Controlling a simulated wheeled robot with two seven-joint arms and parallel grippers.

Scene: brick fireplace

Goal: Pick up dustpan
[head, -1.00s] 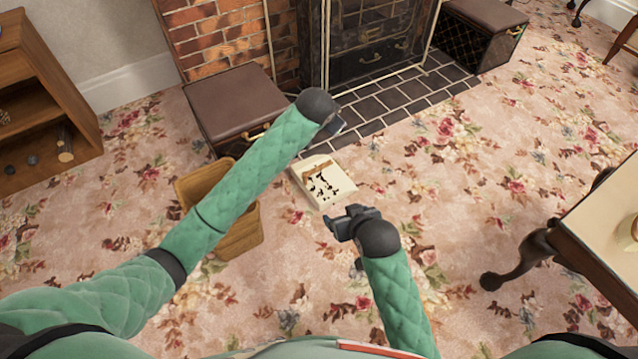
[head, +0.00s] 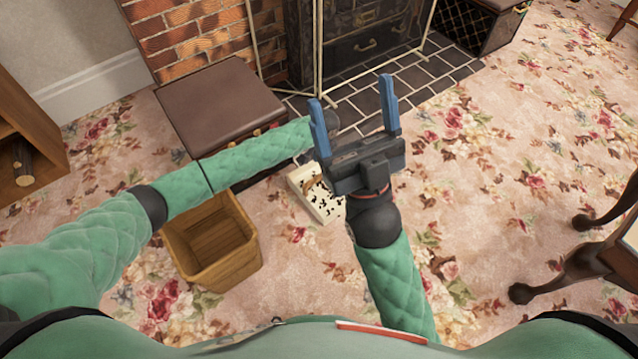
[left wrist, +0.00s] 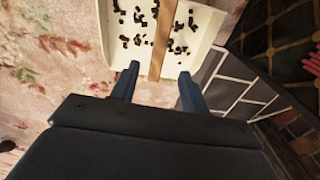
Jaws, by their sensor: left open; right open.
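The cream dustpan (head: 318,196) lies on the carpet in front of the hearth, with dark bits scattered on it and a brown strip across it. It also shows at the top of the left wrist view (left wrist: 190,52). My left gripper (left wrist: 157,88) is open, its blue fingertips at the pan's near edge, one on each side of the brown strip. In the head view the left gripper is hidden behind my right one. My right gripper (head: 352,105) is open and empty, raised with its blue fingers pointing toward the fireplace, and covers part of the dustpan.
A wooden bin (head: 212,245) stands open left of the dustpan. A brown-topped box (head: 217,103) sits behind it beside the brick fireplace (head: 190,40). Dark hearth tiles (head: 420,78) edge the carpet. A table leg (head: 570,268) stands at right. Carpet at right is clear.

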